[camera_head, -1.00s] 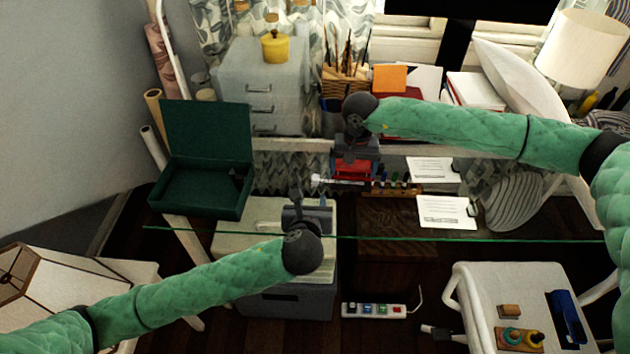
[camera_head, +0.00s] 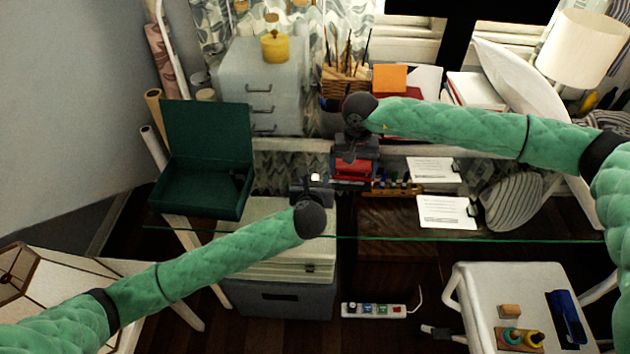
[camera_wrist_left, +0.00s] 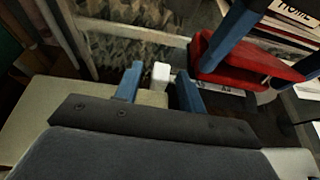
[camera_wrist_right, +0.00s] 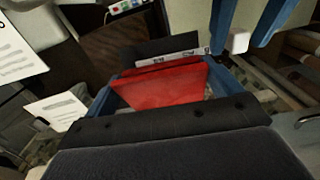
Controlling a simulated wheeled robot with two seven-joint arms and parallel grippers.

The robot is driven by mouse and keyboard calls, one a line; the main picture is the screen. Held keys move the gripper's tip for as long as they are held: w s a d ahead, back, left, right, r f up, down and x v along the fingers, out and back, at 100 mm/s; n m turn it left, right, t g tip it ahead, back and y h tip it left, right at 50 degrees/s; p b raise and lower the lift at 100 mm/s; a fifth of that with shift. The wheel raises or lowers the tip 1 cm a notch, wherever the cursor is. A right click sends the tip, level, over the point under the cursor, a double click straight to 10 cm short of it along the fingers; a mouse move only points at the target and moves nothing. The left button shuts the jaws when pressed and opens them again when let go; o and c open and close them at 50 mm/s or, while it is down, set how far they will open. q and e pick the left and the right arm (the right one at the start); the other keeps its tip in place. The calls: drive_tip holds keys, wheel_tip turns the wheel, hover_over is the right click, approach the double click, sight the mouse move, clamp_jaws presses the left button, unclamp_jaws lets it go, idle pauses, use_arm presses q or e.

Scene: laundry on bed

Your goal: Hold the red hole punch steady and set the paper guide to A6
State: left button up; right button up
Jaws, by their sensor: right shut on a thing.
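The red hole punch (camera_head: 352,168) stands on the glass shelf; it fills the middle of the right wrist view (camera_wrist_right: 165,87). My right gripper (camera_head: 354,150) reaches it from above and is shut on it, a blue finger on each side. The guide's white end knob (camera_wrist_left: 161,73) sticks out beside the punch, and part of the marked guide strip (camera_wrist_right: 182,56) shows in the right wrist view. My left gripper (camera_wrist_left: 158,88) is open with the knob between its blue fingertips, a gap on both sides. The A6 mark cannot be read.
A green open box (camera_head: 200,190) stands to the left on the glass shelf (camera_head: 480,238). A wooden rack of small bottles (camera_head: 397,189) is just right of the punch, with printed cards (camera_head: 447,212) beyond it. Grey drawers (camera_head: 262,85) stand behind.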

use_arm(q)
drive_tip(key=shift+w, duration=0.2)
clamp_jaws()
drive_tip(key=shift+s+d, duration=0.1)
drive_tip(key=shift+d, duration=0.95)
unclamp_jaws()
